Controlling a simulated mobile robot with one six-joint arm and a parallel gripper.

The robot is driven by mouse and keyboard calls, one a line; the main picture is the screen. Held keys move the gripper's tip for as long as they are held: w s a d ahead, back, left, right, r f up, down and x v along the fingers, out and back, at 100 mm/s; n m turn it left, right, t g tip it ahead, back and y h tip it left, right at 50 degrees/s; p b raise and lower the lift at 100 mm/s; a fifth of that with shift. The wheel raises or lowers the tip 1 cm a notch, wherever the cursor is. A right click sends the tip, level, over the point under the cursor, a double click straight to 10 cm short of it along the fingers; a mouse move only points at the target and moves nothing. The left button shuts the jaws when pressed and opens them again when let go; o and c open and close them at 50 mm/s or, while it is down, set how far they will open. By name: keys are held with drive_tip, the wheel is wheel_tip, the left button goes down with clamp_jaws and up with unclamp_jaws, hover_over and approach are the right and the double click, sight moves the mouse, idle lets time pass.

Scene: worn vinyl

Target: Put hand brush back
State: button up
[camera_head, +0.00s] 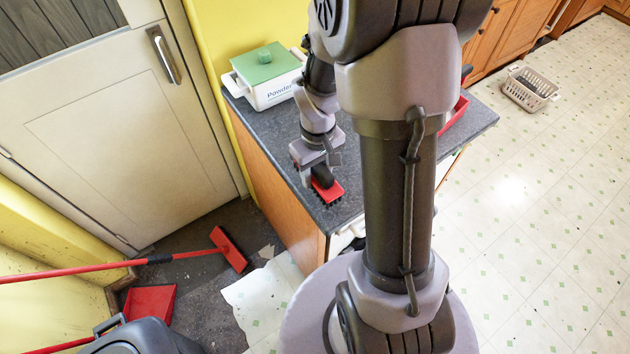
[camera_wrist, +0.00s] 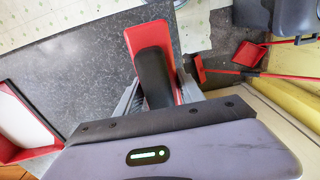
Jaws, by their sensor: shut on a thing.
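The hand brush (camera_head: 330,192) has a red head with dark bristles and a black handle. It is over the front corner of the dark grey countertop (camera_head: 289,160); I cannot tell whether its bristles touch the surface. My gripper (camera_head: 317,170) points down and is shut on the brush's black handle. In the wrist view the brush's red body (camera_wrist: 137,38) shows between the two fingers of my gripper (camera_wrist: 158,82). The lower end of the handle is hidden behind the gripper body.
A red-rimmed tray (camera_wrist: 50,143) lies on the counter, mostly hidden by my arm in the head view. A red broom (camera_head: 229,249) and dustpan (camera_head: 150,302) are below left. A basket (camera_head: 530,90) stands on open floor.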

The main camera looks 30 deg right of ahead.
sight(315, 182)
drive_tip(key=f, duration=0.1)
drive_tip(key=f+b, duration=0.1)
drive_tip(key=f, duration=0.1)
drive_tip(key=shift+w+a+f, duration=0.15)
drive_tip(key=shift+w+f, duration=0.05)
drive_tip(key=shift+f, duration=0.1)
drive_tip(key=shift+f+b, duration=0.15)
drive_tip(key=shift+b, duration=0.25)
drive_tip(key=o, duration=1.2)
